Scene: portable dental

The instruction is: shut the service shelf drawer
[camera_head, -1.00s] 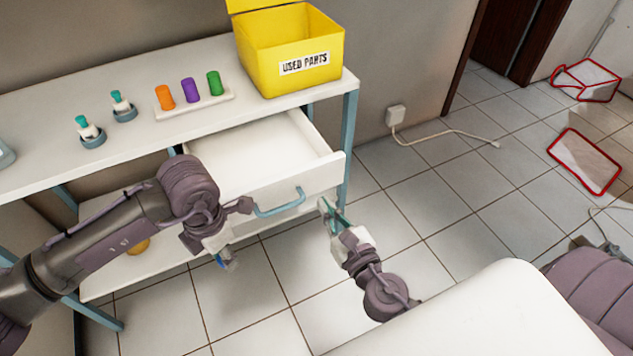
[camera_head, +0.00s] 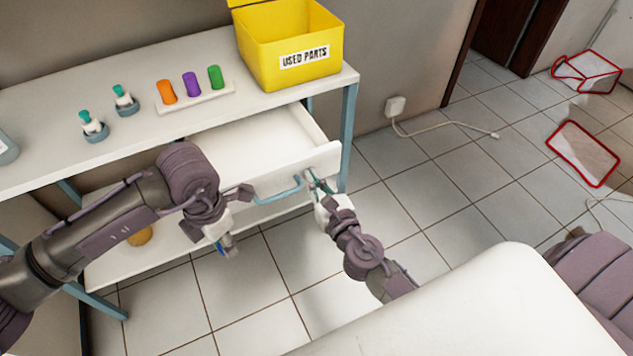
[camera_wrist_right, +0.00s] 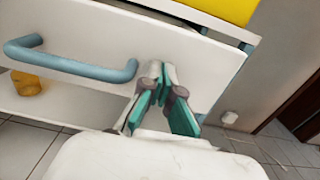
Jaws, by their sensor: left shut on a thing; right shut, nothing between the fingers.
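The service shelf drawer (camera_head: 285,181) is white and stands partly open under the shelf top, its inside showing. Its blue handle (camera_head: 280,194) also shows in the wrist view (camera_wrist_right: 75,66). My right gripper (camera_head: 313,182) is shut and empty. Its teal fingertips (camera_wrist_right: 158,72) are at the drawer front, right of the handle, and appear to touch it. My left gripper (camera_head: 221,243) hangs left of the handle in front of the shelf, pointing down. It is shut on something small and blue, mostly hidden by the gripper.
On the shelf top (camera_head: 60,155) stand a yellow used-parts box (camera_head: 290,75), a tray of coloured cylinders (camera_head: 200,98) and two small holders (camera_head: 93,126). A wall socket (camera_head: 396,106) has a cable on the floor. A white surface (camera_head: 470,310) lies in front.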

